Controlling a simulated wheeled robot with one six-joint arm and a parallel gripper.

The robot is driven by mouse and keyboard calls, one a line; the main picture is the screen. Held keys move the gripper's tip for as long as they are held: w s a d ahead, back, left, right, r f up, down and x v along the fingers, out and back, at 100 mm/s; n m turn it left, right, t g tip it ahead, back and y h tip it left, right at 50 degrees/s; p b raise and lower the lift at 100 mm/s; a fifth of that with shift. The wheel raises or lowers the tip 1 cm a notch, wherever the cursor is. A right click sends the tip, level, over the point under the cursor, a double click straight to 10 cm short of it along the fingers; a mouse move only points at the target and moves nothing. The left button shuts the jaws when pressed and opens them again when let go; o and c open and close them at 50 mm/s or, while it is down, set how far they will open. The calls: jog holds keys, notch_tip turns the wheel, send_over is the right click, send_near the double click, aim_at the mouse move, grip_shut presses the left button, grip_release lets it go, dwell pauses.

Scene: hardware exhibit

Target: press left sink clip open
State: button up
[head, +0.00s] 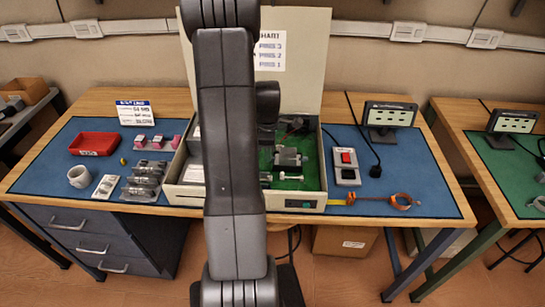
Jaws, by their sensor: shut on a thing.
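An open case (320,190) stands on the blue-matted bench, its tall cream lid (310,75) raised at the back. Inside, on a green floor (310,178), sit grey and dark hardware parts, including a grey block (288,157) that may be the sink. I cannot make out the left sink clip; my arm covers the case's left-middle part. Dark wrist parts of my arm show beside it, over the case. My gripper's fingertips are hidden behind the arm, so their contact with any clip does not show.
Left are a red tray (93,144), a white mug (80,177) and grey metal parts (143,182). The right mat has bare room.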

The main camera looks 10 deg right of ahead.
jog(key=shift+w+a+f+b, duration=0.15)
jog(key=shift+a+f+b, duration=0.35)
jog(key=shift+a, duration=0.1)
dwell(1.1)
jog(key=o, duration=0.4)
jog(key=shift+r, duration=0.2)
dwell(0.4)
notch_tip(320, 180, up, 7)
jog(key=p, duration=0.4)
jog(key=shift+p, duration=0.4)
jog(key=shift+f+b, duration=2.4)
jog(key=shift+f, duration=1.2)
